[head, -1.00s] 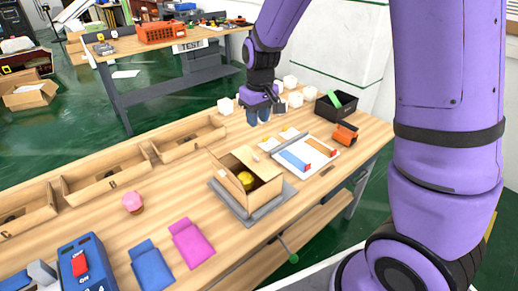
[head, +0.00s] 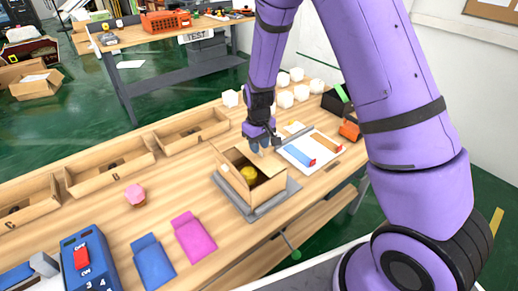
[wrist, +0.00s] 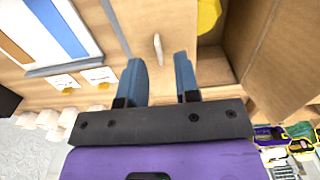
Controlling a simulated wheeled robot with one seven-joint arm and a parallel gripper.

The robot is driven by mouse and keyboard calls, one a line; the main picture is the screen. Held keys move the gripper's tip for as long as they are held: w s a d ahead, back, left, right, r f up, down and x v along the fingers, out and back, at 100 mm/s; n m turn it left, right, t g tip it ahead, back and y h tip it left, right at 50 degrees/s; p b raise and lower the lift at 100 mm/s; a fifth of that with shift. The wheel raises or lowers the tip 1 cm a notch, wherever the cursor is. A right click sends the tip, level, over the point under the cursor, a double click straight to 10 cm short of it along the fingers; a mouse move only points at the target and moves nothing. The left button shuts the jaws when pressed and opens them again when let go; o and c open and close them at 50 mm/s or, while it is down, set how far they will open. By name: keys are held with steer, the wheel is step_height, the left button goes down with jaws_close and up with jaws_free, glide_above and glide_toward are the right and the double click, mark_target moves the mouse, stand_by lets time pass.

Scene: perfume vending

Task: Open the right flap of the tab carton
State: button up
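The tab carton (head: 238,182) is an open-topped cardboard box on a grey plate (head: 283,195) on the wooden table. A yellow object (head: 249,174) lies inside it and also shows at the top of the wrist view (wrist: 208,14). A large cardboard panel (wrist: 275,45) fills the right of the wrist view. My gripper (head: 261,149) is low behind the carton's far right side. In the wrist view my gripper (wrist: 158,68) has its two blue fingers apart. A small pale tab (wrist: 158,45) lies just beyond the gap between them, apparently untouched.
A white board with blue and orange strips (head: 310,151) lies to the right of the carton. White cubes (head: 285,98), a black bin (head: 334,103) and an orange item (head: 350,130) are behind. Wooden trays (head: 110,168) line the back left. Pink (head: 194,237) and blue (head: 153,262) pieces lie in front.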

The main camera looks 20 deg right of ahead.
steer(key=shift+f, duration=1)
jaws_close()
